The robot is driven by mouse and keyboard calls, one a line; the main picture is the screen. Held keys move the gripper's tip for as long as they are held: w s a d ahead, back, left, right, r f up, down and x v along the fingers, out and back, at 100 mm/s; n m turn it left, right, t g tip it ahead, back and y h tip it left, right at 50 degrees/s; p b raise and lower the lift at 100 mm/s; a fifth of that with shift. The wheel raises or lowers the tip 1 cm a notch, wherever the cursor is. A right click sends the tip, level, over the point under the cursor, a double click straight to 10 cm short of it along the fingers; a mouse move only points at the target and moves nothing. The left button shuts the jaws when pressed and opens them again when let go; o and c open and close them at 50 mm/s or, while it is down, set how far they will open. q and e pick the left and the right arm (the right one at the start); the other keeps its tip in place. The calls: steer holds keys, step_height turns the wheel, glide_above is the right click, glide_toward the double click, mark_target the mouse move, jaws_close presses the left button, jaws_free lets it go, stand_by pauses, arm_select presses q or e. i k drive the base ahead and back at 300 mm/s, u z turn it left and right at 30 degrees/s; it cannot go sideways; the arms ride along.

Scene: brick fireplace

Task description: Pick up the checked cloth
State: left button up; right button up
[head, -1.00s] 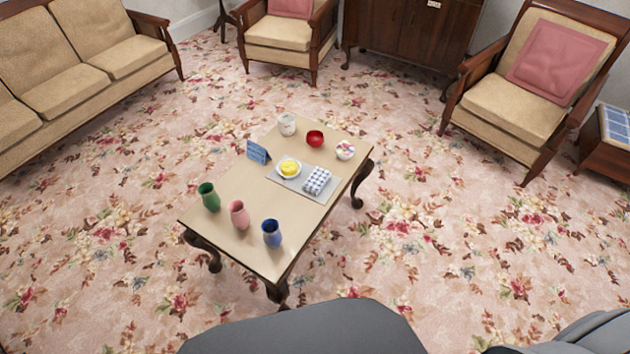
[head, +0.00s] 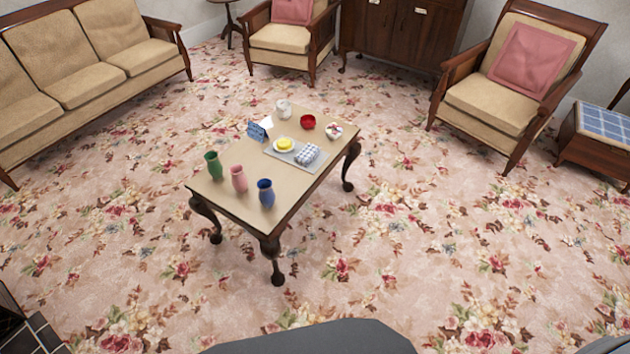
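The checked cloth (head: 307,155), blue-grey and white, lies folded on the right part of a grey mat (head: 291,161) on the coffee table. A white plate with a yellow item (head: 284,144) sits beside it on the same mat. The wooden coffee table (head: 238,205) stands in the middle of the room, some way ahead of me. Neither of my grippers shows in the head view, and nothing touches the cloth.
Green (head: 213,166), pink (head: 239,178) and blue (head: 266,193) vases stand at the table's near end. A red bowl (head: 308,122), patterned bowl (head: 333,131), pale jar (head: 284,108) and blue card (head: 257,131) stand beyond. Sofa and armchairs line the room. Open carpet surrounds the table.

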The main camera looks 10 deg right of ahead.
mark_target(304, 158)
steer(key=u, duration=1)
steer(key=k, duration=0.1)
steer(key=z, duration=2)
steer(key=i, duration=1.05)
steer(key=u, duration=0.6)
steer(key=i, duration=0.75)
steer(key=u, duration=1.15)
steer(key=i, duration=0.2)
steer(key=u, duration=0.1)
